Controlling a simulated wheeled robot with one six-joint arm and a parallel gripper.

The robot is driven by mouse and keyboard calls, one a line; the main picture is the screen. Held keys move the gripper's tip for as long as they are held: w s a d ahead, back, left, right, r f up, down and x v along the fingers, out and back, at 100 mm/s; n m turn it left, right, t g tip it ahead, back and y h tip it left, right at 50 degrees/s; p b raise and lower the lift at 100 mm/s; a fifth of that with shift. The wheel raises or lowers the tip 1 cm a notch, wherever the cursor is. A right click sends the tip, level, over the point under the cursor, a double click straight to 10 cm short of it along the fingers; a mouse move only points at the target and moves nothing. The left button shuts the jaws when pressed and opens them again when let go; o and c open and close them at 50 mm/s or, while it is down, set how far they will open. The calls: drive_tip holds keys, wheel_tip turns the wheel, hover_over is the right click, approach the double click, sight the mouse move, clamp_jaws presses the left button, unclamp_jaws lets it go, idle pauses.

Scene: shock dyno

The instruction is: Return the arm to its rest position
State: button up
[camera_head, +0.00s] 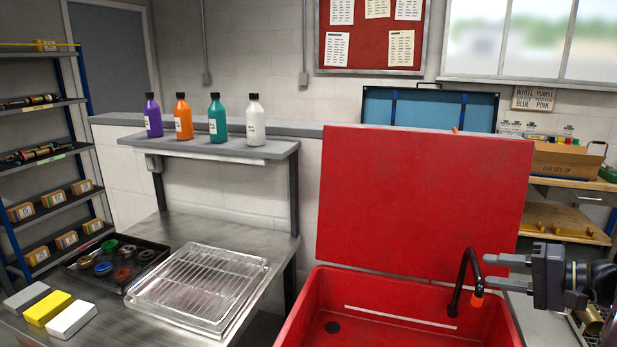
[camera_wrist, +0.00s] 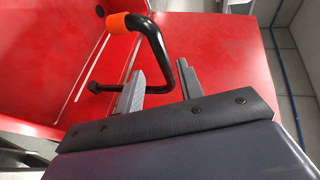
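My gripper (camera_head: 487,270) is at the right of the head view, with its two grey fingers pointing left and a gap between them. In the wrist view my gripper (camera_wrist: 160,67) is open and nothing is clearly clasped. A bent black pipe with an orange tip (camera_head: 462,274) stands at the red basin, just left of the fingertips. In the wrist view this pipe (camera_wrist: 154,46) passes just beyond the fingertips; I cannot tell whether it touches them.
The red basin (camera_head: 400,285) has a raised red lid (camera_head: 420,200) behind it. A steel bench at left holds a wire rack tray (camera_head: 200,285), a black parts tray (camera_head: 75,270) and several blocks. Bottles stand on a shelf (camera_head: 225,148). A cardboard box (camera_head: 566,162) is at right.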

drive_tip(key=v, duration=1)
drive_tip(key=s+a+r+x, duration=0.1)
drive_tip(key=x, duration=1.4)
drive_tip(key=shift+a+h, duration=0.4)
drive_tip(key=shift+r, duration=0.2)
